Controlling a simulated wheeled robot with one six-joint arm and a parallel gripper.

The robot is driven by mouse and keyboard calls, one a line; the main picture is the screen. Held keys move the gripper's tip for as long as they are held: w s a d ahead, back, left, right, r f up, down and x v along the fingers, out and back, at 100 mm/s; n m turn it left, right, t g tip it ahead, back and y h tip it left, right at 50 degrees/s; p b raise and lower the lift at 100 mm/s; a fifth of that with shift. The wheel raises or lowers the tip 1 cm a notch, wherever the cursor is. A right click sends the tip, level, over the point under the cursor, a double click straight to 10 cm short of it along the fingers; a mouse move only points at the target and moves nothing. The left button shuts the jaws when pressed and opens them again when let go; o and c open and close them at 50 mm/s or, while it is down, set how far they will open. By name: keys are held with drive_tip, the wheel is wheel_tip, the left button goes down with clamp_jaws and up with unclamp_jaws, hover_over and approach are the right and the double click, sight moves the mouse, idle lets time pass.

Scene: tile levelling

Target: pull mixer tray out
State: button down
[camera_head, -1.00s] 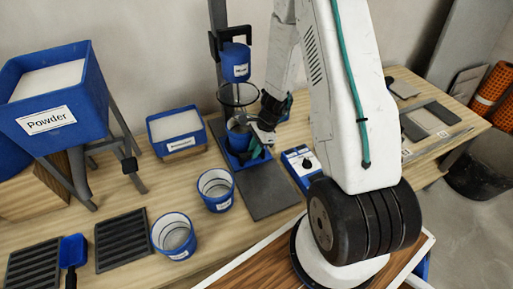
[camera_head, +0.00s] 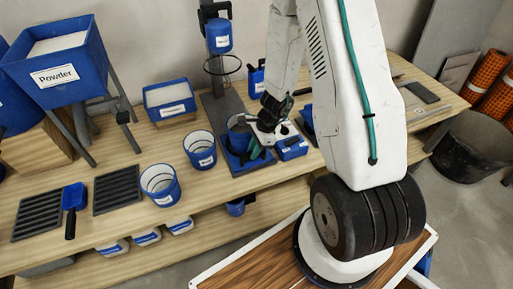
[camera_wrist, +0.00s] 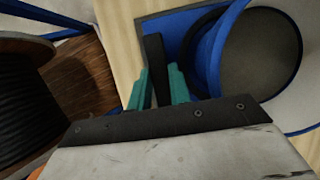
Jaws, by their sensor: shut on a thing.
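The mixer tray (camera_head: 232,160) is a blue tray low on the dark base of the mixer stand (camera_head: 213,108). It sits near the front end of that base, forward of the ring under the blue mixer head (camera_head: 219,37). A blue bucket (camera_head: 236,126) stands upright in it, partly hidden by my arm. My gripper (camera_head: 258,150) is at the tray's front right. In the wrist view, its teal fingers (camera_wrist: 159,88) are shut on a dark upright handle (camera_wrist: 153,55) at the tray's edge. The tray (camera_wrist: 178,22) and the round bucket (camera_wrist: 262,55) show beyond the handle.
Two open buckets (camera_head: 160,184) (camera_head: 200,149) stand left of the mixer. A blue control box (camera_head: 291,147) is close to its right. A blue bin (camera_head: 170,101), black grated trays (camera_head: 117,189) and a powder hopper (camera_head: 58,70) are further left. The table's front edge is near.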

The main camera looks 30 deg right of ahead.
drive_tip(key=shift+s+a, duration=0.2)
drive_tip(key=shift+s, duration=0.2)
drive_tip(key=c, duration=1.3)
unclamp_jaws()
drive_tip(key=shift+d, duration=0.25)
drive_tip(key=r, duration=0.1)
drive_tip(key=d+r, duration=0.2)
drive_tip(key=shift+s+d, duration=0.2)
drive_tip(key=shift+s, duration=0.05)
drive_tip(key=d, duration=0.3)
drive_tip(key=s+d, duration=0.1)
drive_tip(key=d, duration=0.3)
drive_tip(key=s+d, duration=0.1)
drive_tip(key=d, duration=0.2)
drive_tip(key=shift+d+f, duration=0.15)
drive_tip(key=shift+d, duration=0.1)
